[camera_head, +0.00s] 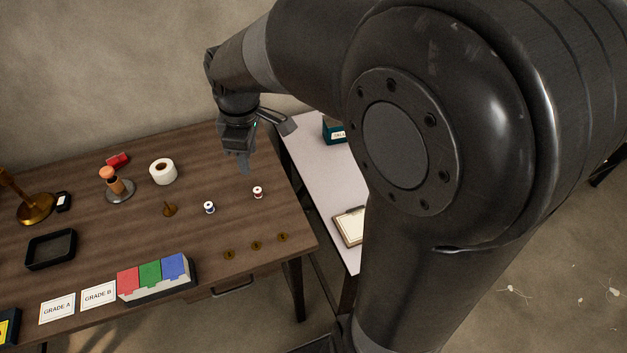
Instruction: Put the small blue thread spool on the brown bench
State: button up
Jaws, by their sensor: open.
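The small blue thread spool (209,208) stands on the brown bench (110,217), right of the middle of its top. It has white ends and a blue band. A similar small red spool (257,192) stands to its right. My gripper (244,168) points down above the far right part of the bench, beyond the blue spool and to its right. It is open and holds nothing that I can see. The gap between its fingers is hard to make out from this angle.
Several brass discs (256,245) lie near the front edge. A pale table (312,152) adjoins on the right.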

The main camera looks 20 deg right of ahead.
jog(key=s+d+r+m+t, duration=0.2)
jog(key=s+d+r+m, duration=0.1)
jog(key=s+m, duration=0.3)
jog(key=s+d+r+m+t, duration=0.2)
jog(key=s+m, duration=0.4)
jog(key=s, duration=0.5)
jog(key=shift+s+d+r+m, duration=0.15)
jog(key=shift+d+r+m, duration=0.25)
jog(key=shift+d, duration=0.85)
jog(key=shift+o, duration=0.2)
